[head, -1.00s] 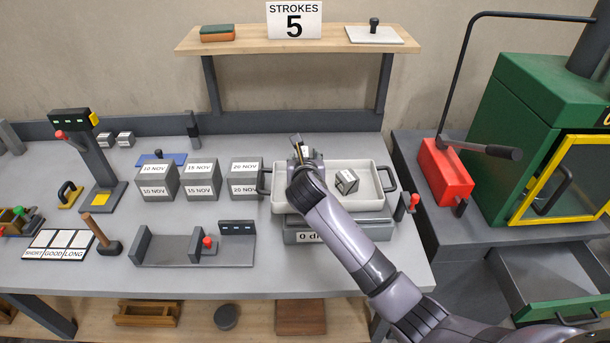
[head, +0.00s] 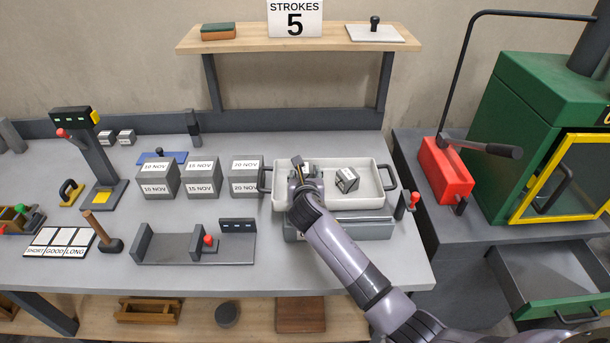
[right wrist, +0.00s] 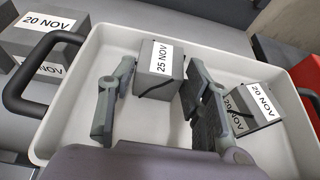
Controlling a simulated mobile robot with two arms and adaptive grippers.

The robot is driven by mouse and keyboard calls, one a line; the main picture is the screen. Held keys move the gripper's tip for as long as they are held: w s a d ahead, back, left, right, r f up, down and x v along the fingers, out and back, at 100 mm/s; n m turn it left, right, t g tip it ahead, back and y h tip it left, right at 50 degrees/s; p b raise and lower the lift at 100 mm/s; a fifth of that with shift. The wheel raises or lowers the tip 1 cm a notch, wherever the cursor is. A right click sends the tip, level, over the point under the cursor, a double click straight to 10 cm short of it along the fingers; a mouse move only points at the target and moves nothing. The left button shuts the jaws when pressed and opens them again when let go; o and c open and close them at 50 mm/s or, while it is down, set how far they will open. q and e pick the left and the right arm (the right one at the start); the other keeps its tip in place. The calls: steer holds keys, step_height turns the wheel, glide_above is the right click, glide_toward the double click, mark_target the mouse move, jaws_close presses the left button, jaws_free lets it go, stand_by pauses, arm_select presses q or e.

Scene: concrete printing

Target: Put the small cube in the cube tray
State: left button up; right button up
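The small grey cube labelled 25 NOV (right wrist: 155,72) is between the fingertips of my right gripper (right wrist: 162,72), with the fingers against its two sides. In the head view my right gripper (head: 302,168) is low inside the left half of the white cube tray (head: 345,203), and its hand hides part of the cube. A dark line runs across the cube's face. I cannot tell whether the cube touches the tray floor. Another small cube, labelled 20 NOV (head: 347,180), sits tilted in the tray to the right (right wrist: 252,105). My left gripper is not in view.
Large dated cubes stand left of the tray, the closest being 20 NOV (head: 246,180). The tray has dark side handles (head: 390,178) and stands on a grey base (head: 370,231). A red unit (head: 445,170) and green machine (head: 540,110) are at right.

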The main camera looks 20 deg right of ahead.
steer(key=o, duration=0.3)
steer(key=shift+s+r, duration=0.15)
steer(key=v, duration=1.1)
steer(key=shift+s+a+b, duration=0.2)
steer(key=shift+s+b, duration=0.1)
steer(key=shift+s, duration=0.05)
